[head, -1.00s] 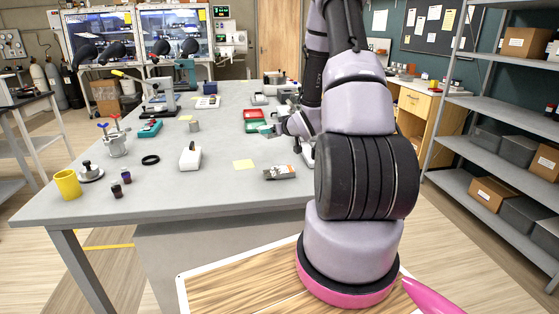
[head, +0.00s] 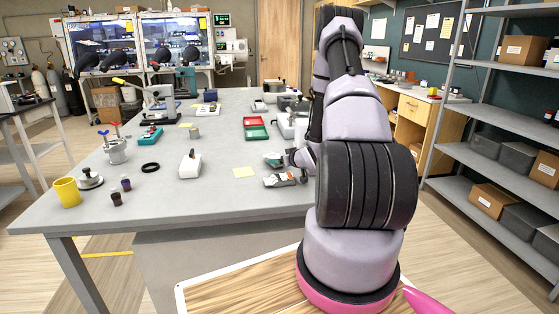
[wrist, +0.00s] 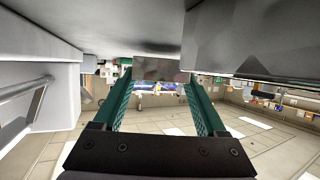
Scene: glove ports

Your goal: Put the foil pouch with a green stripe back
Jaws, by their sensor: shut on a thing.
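My gripper (wrist: 158,88) shows two teal fingers in the wrist view, with a dull grey-brown flat piece (wrist: 158,69) between their tips. It looks like the foil pouch, but no green stripe can be made out on it. In the head view my gripper (head: 274,159) is low over the right part of the grey table, beside a small grey item with an orange mark (head: 280,181). The pouch cannot be told apart there.
A red tray (head: 255,121) and a green tray (head: 257,133) lie farther back on the table (head: 225,205). Shelves (head: 500,120) are at right.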

